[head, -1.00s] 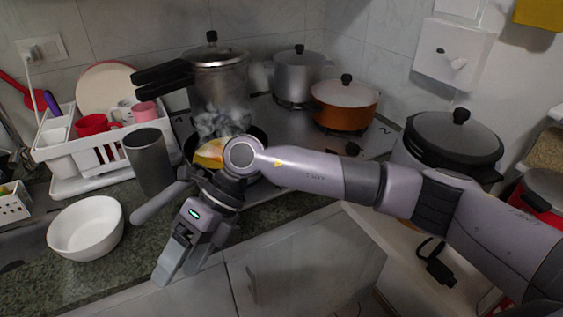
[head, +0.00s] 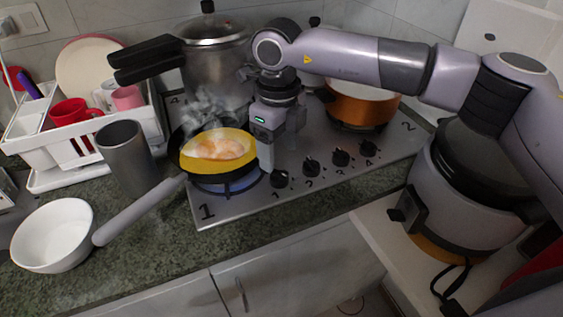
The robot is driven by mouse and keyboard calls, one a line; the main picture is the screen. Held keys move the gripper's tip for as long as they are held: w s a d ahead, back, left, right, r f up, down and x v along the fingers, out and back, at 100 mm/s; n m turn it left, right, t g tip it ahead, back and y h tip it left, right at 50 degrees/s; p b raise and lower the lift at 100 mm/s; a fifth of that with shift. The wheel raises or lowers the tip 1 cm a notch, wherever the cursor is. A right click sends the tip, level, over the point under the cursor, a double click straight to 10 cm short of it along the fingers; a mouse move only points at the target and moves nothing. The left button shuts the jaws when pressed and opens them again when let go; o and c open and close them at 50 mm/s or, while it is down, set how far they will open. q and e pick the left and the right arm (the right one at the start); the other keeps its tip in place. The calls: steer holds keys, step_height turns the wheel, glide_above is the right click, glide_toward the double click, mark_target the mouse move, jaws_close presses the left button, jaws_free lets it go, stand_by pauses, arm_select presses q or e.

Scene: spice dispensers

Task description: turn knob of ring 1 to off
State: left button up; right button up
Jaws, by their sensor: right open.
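The stove (head: 240,206) has several black knobs along its front edge. The leftmost knob (head: 280,179) is nearest the large painted "1"; the small marks by the knobs are hard to read. My right gripper (head: 268,164) points down just behind and left of that knob, apart from it as far as I can tell. It is open and empty, though its fingers partly overlap in view. A frying pan (head: 183,133) with yellow food and eggs steams on ring 1. Blue flame (head: 228,188) shows beneath it. My left gripper is not in view.
The pan's grey handle (head: 138,210) sticks out over the counter. A pressure cooker (head: 216,72) and an orange pot (head: 362,106) stand behind. A white bowl (head: 54,235), grey cup (head: 127,158) and dish rack (head: 84,144) are left. A rice cooker (head: 455,200) is right.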

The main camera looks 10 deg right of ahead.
mark_target(279, 172)
steer(key=shift+f+p, duration=0.45)
steer(key=shift+f, duration=2.45)
steer(key=c, duration=1.1)
